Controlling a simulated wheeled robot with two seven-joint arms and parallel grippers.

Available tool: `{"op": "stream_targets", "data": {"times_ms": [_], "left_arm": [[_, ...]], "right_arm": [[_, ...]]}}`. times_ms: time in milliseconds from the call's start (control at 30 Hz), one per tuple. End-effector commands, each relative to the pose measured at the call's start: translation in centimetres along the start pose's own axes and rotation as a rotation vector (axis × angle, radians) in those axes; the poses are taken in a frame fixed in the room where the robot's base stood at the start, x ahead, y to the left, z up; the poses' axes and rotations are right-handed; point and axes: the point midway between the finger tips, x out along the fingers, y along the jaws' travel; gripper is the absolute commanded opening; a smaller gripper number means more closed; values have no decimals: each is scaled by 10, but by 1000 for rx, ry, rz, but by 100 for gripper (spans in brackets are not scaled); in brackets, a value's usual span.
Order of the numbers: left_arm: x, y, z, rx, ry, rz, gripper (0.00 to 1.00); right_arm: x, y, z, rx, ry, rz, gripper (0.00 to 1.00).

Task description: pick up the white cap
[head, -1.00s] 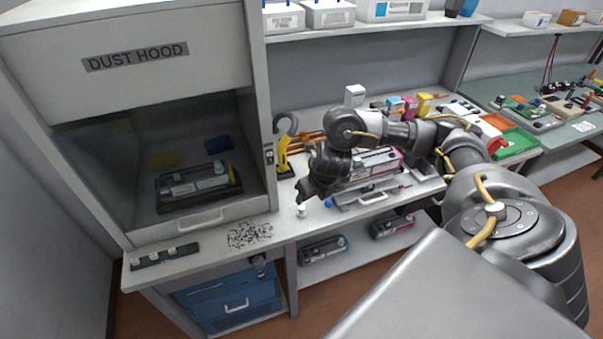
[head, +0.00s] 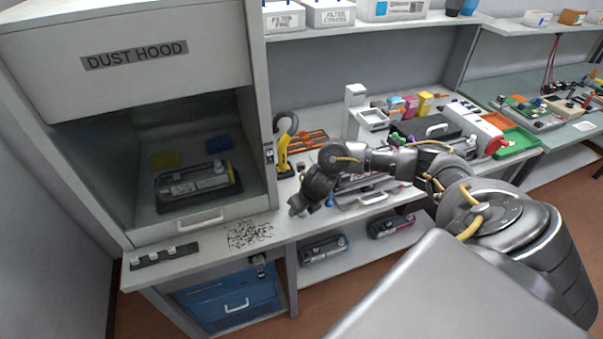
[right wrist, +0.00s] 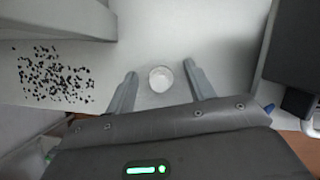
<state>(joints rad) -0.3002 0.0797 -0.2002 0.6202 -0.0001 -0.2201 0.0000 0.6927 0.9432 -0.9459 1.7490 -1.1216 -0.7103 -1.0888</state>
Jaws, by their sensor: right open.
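The white cap (right wrist: 161,79) stands on the grey bench top in the right wrist view, a small round piece with a pale rim. My right gripper (right wrist: 160,80) is open, with one finger on each side of the cap and a gap on both sides. In the head view my right gripper (head: 299,208) is low over the bench's front part, and it hides the cap there. My left gripper is not in view.
Black toner specks (head: 250,235) lie on the bench left of my right gripper. The dust hood (head: 135,62) stands further left. A yellow-handled tool (head: 283,155) and a grey tray (head: 366,196) are near my right arm. The bench's front edge is close.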

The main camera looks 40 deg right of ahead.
Motion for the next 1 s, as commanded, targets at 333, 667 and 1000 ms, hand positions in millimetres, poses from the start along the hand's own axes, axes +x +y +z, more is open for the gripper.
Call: {"op": "stream_targets", "data": {"times_ms": [333,667,1000], "left_arm": [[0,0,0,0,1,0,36],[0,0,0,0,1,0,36],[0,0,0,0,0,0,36]], "right_arm": [[3,0,0,0,-1,0,43],[3,0,0,0,-1,0,6],[-4,0,4,-2,-2,1,6]]}}
